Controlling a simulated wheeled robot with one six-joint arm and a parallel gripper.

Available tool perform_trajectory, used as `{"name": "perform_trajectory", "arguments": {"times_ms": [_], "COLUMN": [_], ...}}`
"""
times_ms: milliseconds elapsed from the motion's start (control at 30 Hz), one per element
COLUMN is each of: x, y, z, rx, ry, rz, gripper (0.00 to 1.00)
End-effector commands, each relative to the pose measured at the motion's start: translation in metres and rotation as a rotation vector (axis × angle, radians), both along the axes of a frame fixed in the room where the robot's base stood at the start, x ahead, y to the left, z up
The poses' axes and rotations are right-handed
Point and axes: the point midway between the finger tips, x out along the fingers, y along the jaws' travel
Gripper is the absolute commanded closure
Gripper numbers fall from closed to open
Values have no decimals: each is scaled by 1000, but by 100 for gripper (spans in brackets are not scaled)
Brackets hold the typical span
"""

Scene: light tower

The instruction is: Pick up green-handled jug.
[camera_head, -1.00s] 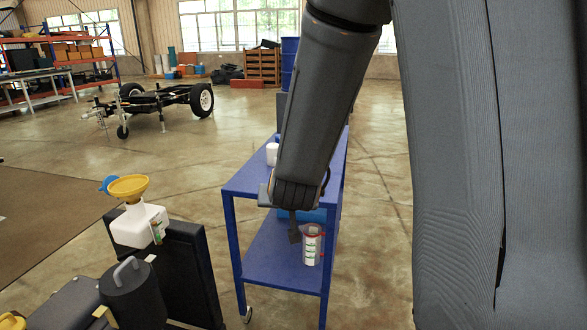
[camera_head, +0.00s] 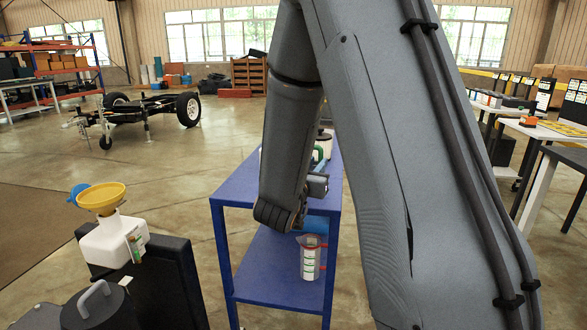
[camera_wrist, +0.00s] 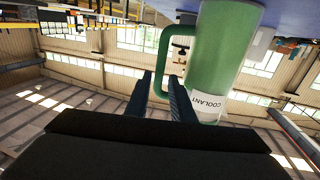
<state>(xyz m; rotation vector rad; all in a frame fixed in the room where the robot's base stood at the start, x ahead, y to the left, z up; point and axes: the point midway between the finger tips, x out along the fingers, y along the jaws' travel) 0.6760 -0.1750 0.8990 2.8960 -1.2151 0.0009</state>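The green-handled jug (camera_wrist: 222,60) is large in the wrist view, a pale green body with a white COOLANT label, shown upside down by the camera's roll. Its green handle (camera_wrist: 164,58) faces my gripper (camera_wrist: 160,82). My gripper is open, with its two dark fingers apart and pointing at the handle. The handle's near part lines up between the fingertips; I cannot tell whether they touch it. In the head view my arm hides most of the jug, and only a bit of green handle (camera_head: 318,154) shows on the cart's top.
The blue cart (camera_head: 232,190) has a top and a lower shelf. A clear measuring jug with a red handle (camera_head: 309,262) stands on the lower shelf. A white container with a yellow funnel (camera_head: 102,198) stands at the left. Open floor lies left of the cart.

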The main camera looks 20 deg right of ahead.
Motion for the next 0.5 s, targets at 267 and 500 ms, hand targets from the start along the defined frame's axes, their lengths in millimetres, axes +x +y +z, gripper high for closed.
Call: {"name": "perform_trajectory", "arguments": {"times_ms": [267, 500], "x": [26, 29], "y": [-28, -30], "z": [-2, -2], "rx": [1, 1], "ry": [-1, 0], "rz": [1, 4], "gripper": [78, 78]}}
